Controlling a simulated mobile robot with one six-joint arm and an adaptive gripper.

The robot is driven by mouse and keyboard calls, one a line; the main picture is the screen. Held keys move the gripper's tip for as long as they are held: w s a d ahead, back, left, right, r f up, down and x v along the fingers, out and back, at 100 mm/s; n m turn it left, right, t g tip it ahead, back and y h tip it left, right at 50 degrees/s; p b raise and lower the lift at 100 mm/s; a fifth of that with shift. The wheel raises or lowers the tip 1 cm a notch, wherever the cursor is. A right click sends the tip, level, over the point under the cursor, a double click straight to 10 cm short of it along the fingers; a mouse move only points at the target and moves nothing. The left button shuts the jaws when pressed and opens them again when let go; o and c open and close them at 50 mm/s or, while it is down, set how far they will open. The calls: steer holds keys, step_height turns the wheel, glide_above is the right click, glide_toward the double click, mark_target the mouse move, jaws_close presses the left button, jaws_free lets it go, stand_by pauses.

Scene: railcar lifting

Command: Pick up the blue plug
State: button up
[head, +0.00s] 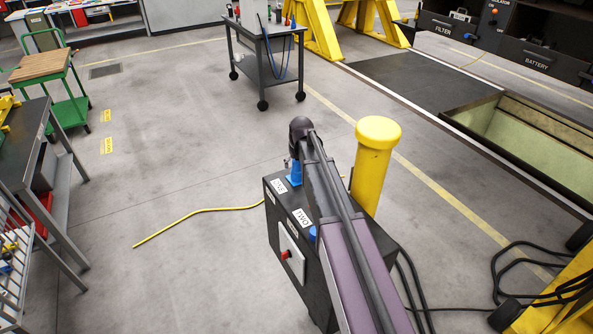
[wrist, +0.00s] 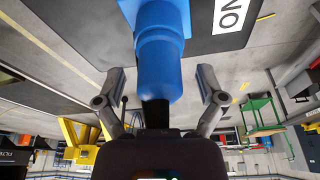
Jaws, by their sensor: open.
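The blue plug (head: 294,174) stands upright on top of a dark box (head: 300,265), beside a white label at the box's far end. My arm's end partly hides it in the head view. In the wrist view the blue plug (wrist: 160,45) is large and central, its rounded end pointing towards my gripper (wrist: 161,84). My gripper is open, one finger on each side of the plug's end, with a visible gap on both sides. It also shows in the head view (head: 294,160), small and dark, over the plug.
A second blue piece (head: 312,233) by the label "TWO" is mostly hidden by my arm. A yellow post (head: 375,165) stands close right of the box. A yellow cable (head: 195,212) lies on the floor. A dark cart (head: 265,50) stands further back.

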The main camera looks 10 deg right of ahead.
stand_by(0.5)
jaws_close()
steer(key=shift+r, duration=0.25)
step_height(320, 180, up, 4)
steer(key=p, duration=0.4)
steer(key=shift+f, duration=0.15)
steer(key=s+a+p, duration=0.1)
steer(key=s, duration=1.5)
steer(key=shift+r, duration=0.45)
steer(key=shift+a, duration=0.1)
